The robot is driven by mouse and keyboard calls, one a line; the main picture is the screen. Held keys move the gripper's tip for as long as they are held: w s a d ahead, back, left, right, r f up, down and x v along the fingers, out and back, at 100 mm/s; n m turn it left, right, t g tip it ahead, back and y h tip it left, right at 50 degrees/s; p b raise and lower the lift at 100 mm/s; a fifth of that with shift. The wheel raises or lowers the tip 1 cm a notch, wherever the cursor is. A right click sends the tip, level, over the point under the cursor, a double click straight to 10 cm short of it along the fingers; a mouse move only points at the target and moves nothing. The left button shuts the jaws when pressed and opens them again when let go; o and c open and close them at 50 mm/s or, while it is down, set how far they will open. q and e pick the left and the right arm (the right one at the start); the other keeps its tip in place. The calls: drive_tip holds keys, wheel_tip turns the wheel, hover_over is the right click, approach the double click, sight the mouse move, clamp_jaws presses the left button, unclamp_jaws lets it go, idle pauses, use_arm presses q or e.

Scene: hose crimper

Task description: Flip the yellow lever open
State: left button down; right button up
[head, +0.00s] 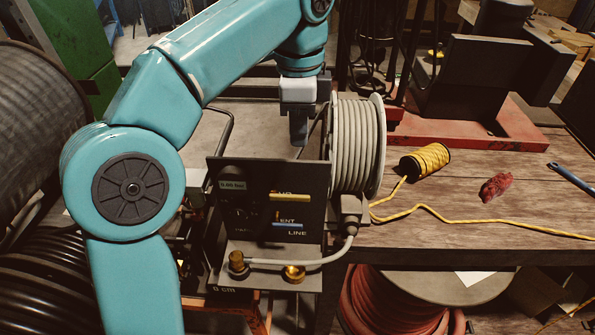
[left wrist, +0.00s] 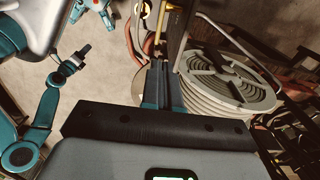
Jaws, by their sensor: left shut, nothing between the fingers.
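The yellow lever (head: 290,198) is a short horizontal bar on the front of a dark upright panel (head: 232,205). A similar blue lever (head: 288,225) lies below it. My left gripper (head: 298,138) points down just above the panel's top edge, higher than the yellow lever and apart from it. Its fingers are shut and empty. In the left wrist view the shut fingers (left wrist: 161,75) point toward a thin yellow strip (left wrist: 158,28), possibly the lever seen edge-on. What looks like my right gripper (left wrist: 72,60) shows small at the left there; its jaws are unclear.
A grey hose reel (head: 358,145) stands close right of the gripper. A hose (head: 310,261) and brass fittings (head: 293,273) sit below the panel. A yellow cord spool (head: 425,160) and a red rag (head: 496,187) lie on the wooden bench (head: 470,230).

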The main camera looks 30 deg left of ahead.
sight(297, 195)
use_arm(q)
drive_tip(key=shift+s+a+r, duration=0.1)
drive_tip(key=shift+s+r, duration=0.2)
drive_tip(key=shift+r, duration=0.35)
use_arm(e)
drive_tip(key=shift+w, duration=0.4)
use_arm(q)
wheel_tip(297, 195, down, 12)
drive_tip(key=shift+f+b, duration=0.2)
drive_tip(key=shift+b, duration=0.85)
drive_tip(key=shift+f, duration=0.65)
drive_tip(key=shift+w+f, duration=0.1)
drive_tip(key=shift+f, duration=0.05)
use_arm(e)
wheel_tip(297, 195, down, 2)
drive_tip(key=shift+s+d+f, duration=0.1)
drive_tip(key=shift+d, duration=0.05)
